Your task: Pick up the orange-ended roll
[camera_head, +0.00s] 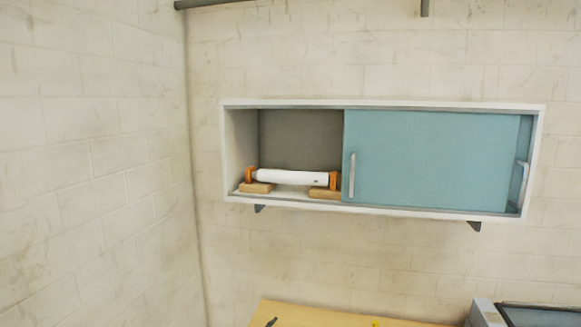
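The orange-ended roll (290,177) is a white cylinder with an orange end piece at each side. It lies level across two tan wooden blocks, the left one (257,187) and the right one (324,195). It is inside the open left part of a white wall cabinet (241,140). The roll's right end is close to the edge of the blue sliding door. Neither of my grippers is in view.
The blue sliding door (430,160) with a pale handle (352,175) covers the cabinet's right part. Below stands a wooden table (335,315), with a grey machine (535,315) at the lower right. A brick wall is close on the left.

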